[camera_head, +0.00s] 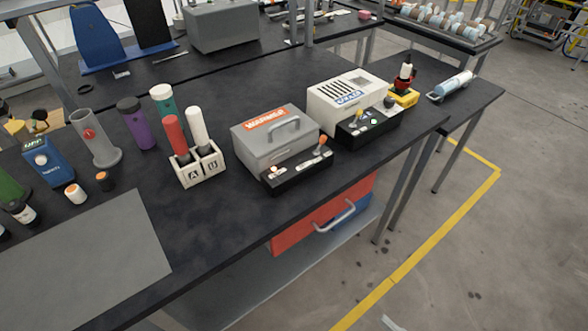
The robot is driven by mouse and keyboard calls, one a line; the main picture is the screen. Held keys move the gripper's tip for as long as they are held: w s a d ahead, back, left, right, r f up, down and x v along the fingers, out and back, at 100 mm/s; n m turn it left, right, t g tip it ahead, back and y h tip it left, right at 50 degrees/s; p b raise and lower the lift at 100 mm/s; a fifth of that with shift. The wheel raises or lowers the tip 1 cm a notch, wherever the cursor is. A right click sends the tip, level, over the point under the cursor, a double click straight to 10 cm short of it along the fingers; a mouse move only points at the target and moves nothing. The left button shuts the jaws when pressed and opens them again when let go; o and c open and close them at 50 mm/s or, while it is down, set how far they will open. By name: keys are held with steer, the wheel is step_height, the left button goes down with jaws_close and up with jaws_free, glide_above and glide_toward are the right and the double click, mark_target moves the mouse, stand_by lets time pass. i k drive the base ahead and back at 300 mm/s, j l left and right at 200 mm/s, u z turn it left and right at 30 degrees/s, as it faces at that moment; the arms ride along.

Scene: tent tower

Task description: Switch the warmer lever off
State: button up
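The warmer (262,143) is a grey box with an orange label and a handle on its lid, in the middle of the dark table. A black control panel (297,176) sits along its front. A lever with an orange knob (322,143) stands up at the panel's right end, leaning slightly right. A smaller pale knob (272,169) is at the panel's left end. The panel's markings are too small to read, so I cannot tell the lever's setting. My gripper is not in view.
A white vented machine (340,97) with its own black panel (370,124) stands right of the warmer. A holder (202,170) with a red and a white stick stands to its left. Bottles and cups are further left. Bare table (215,238) lies in front.

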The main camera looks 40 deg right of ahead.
mark_target(322, 138)
steer(key=k+l+u, duration=0.1)
steer(key=l, duration=0.65)
steer(key=k+l+u, duration=0.15)
steer(key=l, duration=0.25)
steer(key=k+l+u, duration=0.1)
steer(key=l, duration=0.25)
steer(key=k+l, duration=0.15)
steer(key=l, duration=0.2)
steer(key=k+l+u, duration=0.15)
steer(key=l, duration=0.25)
steer(key=i, duration=0.05)
